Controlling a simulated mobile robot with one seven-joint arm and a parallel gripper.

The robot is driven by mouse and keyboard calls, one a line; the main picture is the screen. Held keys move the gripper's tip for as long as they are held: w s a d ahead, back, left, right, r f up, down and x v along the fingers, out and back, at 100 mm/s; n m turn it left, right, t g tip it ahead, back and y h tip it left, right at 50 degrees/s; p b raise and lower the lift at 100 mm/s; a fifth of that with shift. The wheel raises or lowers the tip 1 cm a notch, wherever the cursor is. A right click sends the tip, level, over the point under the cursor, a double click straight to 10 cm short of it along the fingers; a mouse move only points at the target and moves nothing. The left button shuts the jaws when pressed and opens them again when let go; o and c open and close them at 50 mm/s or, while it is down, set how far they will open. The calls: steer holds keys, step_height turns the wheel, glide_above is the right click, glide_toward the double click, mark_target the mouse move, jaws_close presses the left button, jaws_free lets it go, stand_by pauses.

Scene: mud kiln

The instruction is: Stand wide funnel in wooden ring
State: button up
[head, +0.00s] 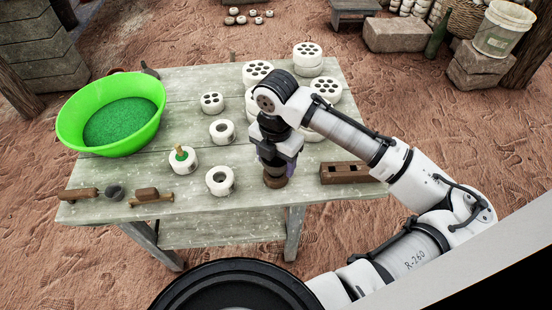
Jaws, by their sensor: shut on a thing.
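My gripper (276,160) points down over the front middle of the table. A purplish thing (263,166), perhaps the wide funnel, shows only in small parts at the jaws, and the jaws are shut on it. A round brown piece (275,182), which looks like the wooden ring, sits on the table directly below. The gripper hides the ring's top and most of the purplish thing, so I cannot tell whether the two touch or whether the funnel is inside the ring.
A brown block with square holes (346,173) lies right of my gripper. White ring pieces (220,181) stand to the left, one (183,161) with a green thing in it. White pieces with holes (307,52) stand behind. A green basin (111,113) is at left.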

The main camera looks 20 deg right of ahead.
steer(key=shift+f+b, duration=0.45)
steer(key=shift+f, duration=0.15)
stand_by(0.4)
steer(key=o, duration=1.1)
steer(key=shift+c, duration=0.2)
steer(key=shift+r, duration=0.1)
step_height(320, 180, up, 7)
steer(key=p, duration=0.5)
steer(key=shift+p, duration=0.3)
